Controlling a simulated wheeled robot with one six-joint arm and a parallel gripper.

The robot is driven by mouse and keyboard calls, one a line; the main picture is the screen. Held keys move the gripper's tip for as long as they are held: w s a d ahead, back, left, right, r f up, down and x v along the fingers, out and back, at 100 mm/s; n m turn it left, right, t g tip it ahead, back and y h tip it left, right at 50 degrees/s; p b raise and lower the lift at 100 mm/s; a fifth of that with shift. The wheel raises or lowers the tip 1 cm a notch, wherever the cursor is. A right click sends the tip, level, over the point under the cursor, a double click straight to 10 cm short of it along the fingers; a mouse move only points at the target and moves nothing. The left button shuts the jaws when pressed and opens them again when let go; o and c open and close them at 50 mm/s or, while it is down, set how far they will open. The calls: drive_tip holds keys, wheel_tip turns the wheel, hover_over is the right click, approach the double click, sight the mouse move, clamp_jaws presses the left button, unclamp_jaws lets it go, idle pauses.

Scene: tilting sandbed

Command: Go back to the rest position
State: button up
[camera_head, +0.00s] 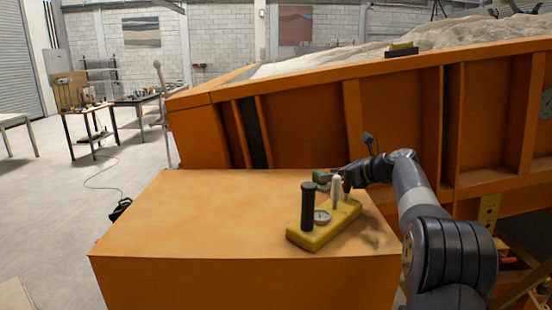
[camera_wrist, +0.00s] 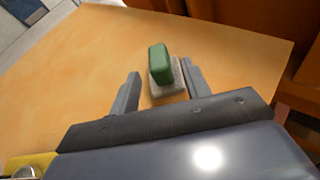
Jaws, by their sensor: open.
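My gripper (camera_head: 333,182) is low over the top of the orange box in the head view, at the end of my dark arm. In the wrist view its two fingers are apart (camera_wrist: 160,68), with a green block on a pale grey base (camera_wrist: 160,60) showing between and beyond them. I cannot tell whether either finger touches it. The green block (camera_head: 319,175) shows only partly in the head view, beside the gripper.
A yellow base (camera_head: 335,226) with a black post, a white post and a round dial stands on the orange box (camera_head: 190,215). The box's left side is clear.

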sight(320, 172)
drive_tip(key=p+x, duration=0.1)
drive_tip(key=x, duration=0.4)
drive_tip(key=shift+w+a, duration=0.1)
drive_tip(key=shift+a, duration=0.1)
drive_tip(key=shift+d+r, duration=0.1)
drive_tip(key=shift+r, duration=1.55)
